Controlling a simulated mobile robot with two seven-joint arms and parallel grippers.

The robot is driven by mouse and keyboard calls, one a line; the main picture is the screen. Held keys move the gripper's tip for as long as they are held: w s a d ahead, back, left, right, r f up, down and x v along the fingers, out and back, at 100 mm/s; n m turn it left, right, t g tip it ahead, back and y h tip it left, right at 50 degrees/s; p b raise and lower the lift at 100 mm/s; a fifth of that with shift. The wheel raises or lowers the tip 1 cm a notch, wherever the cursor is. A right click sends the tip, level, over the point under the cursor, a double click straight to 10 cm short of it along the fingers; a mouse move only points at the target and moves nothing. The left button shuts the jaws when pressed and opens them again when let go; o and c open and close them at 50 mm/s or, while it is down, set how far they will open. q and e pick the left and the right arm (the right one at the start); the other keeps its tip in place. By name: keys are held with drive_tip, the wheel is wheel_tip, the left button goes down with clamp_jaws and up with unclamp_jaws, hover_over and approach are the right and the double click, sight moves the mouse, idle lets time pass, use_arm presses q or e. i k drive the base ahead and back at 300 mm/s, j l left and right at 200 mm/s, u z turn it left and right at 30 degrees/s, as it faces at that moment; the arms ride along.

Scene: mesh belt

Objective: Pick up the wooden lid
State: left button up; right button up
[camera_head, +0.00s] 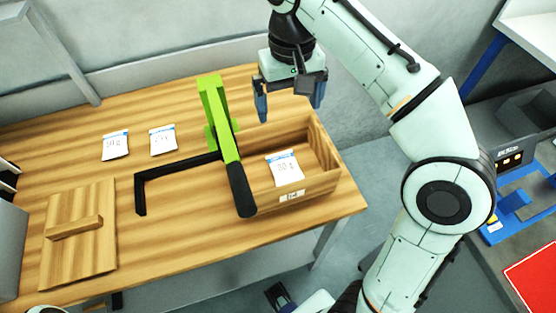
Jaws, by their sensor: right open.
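The wooden lid (88,258) lies flat at the left front of the wooden table, with a raised bar handle (74,227) across it. My right gripper (290,103) hangs open and empty above the back right of the table, near the wooden box and far from the lid. My left gripper is not clearly visible.
An open wooden box (317,187) holding a white packet (284,168) stands at the table's right. A tool with a green upright (213,105) and black frame (180,167) stands beside it. Two more white packets (116,145) (163,140) lie behind the lid.

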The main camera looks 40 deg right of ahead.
sight(79, 242)
drive_tip(key=k, duration=1)
